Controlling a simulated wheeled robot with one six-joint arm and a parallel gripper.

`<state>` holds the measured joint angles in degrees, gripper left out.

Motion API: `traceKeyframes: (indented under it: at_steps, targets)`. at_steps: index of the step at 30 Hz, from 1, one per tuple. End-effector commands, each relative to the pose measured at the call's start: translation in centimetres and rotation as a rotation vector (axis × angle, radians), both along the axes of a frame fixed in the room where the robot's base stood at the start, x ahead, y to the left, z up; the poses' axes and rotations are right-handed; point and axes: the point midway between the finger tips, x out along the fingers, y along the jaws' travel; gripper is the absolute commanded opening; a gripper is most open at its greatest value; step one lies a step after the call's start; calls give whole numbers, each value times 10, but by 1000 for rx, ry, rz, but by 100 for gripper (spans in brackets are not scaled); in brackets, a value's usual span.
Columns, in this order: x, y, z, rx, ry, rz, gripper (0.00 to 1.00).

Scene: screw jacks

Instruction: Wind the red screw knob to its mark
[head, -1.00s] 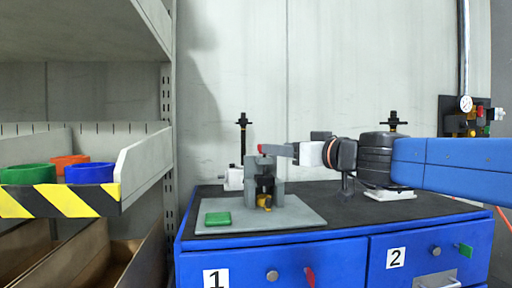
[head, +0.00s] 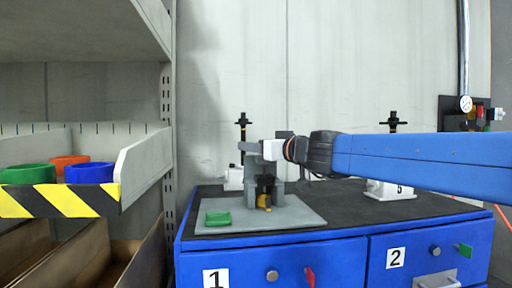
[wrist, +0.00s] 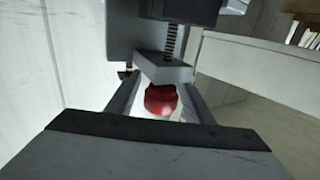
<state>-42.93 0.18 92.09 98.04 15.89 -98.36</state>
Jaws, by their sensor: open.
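The red screw knob (wrist: 161,99) shows in the wrist view, in the gap between the two fingers of my gripper (wrist: 162,86). My gripper is open, and I cannot tell whether either finger touches the knob. A grey block (wrist: 165,69) and a threaded screw (wrist: 171,42) lie just beyond the knob. In the head view my gripper (head: 250,147) is at the top of the grey jack frame (head: 278,188), and it hides the knob. The mark cannot be made out.
The jack stands on a grey plate (head: 305,216) with a green block (head: 217,218) at its left. Black-handled screw jacks stand behind (head: 243,130) and at right (head: 394,122). A shelf (head: 145,160) with coloured cups is at left.

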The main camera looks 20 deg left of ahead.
Motion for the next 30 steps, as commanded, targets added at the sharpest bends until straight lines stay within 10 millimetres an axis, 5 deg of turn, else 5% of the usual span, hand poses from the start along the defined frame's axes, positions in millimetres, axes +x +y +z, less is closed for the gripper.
traceKeyframes:
  at_steps: [4, 9, 20, 30]
  targets:
    - [0, 0, 0, 0, 0, 0, 47]
    - [0, 0, 0, 0, 0, 0, 7]
    - [-1, 0, 0, -1, -1, 38, 6]
    - [-7, 3, -1, -1, 2, 252, 6]
